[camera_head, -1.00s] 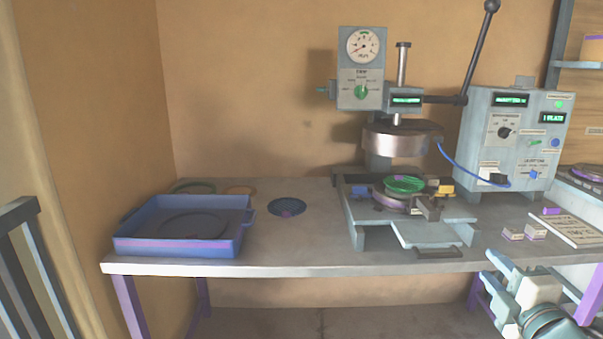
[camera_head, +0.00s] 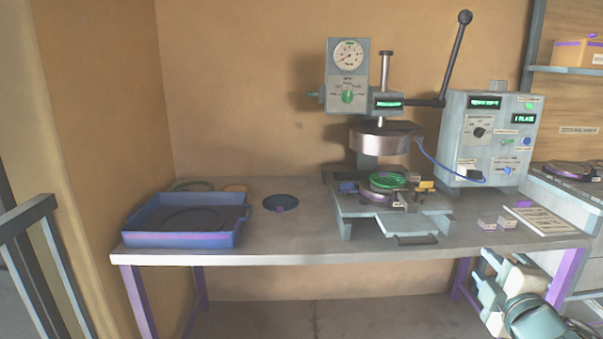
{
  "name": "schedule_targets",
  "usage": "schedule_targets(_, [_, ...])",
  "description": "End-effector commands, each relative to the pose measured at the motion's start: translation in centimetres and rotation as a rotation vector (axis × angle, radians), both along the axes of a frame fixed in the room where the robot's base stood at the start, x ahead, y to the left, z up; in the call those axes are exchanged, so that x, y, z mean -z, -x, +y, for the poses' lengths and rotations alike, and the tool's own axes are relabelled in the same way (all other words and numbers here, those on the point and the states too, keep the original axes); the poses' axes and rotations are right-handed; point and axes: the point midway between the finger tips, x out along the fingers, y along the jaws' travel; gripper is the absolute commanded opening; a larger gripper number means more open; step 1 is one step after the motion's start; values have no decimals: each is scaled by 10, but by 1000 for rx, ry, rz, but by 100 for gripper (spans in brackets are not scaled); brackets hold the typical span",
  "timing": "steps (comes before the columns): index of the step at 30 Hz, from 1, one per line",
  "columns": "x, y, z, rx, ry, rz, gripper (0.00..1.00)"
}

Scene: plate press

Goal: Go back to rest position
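My gripper (camera_head: 484,283) is at the lower right, in front of the table's right end and below its top. Whether its fingers are open or shut does not show clearly, and I see nothing held in it. The press (camera_head: 380,139) stands on the table with its lever up and its round metal head raised. A green plate (camera_head: 388,181) sits on the press base below the head, apart from it. A dark blue plate (camera_head: 281,202) lies on the table left of the press.
A blue tray (camera_head: 180,239) with a dark round thing in it is at the table's left end. A control box (camera_head: 490,140) stands right of the press. Small boxes (camera_head: 497,222) lie near the right end. A dark railing (camera_head: 28,212) is at far left. Floor before the table is clear.

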Motion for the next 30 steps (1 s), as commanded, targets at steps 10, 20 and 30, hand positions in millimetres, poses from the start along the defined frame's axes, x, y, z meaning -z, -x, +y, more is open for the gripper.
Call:
schedule_targets(10, [-25,-8,1,217,-298,137,33])
schedule_targets(20, [-31,19,53,539,-796,432,33])
schedule_targets(30, [-41,91,148,834,-1141,830,33])
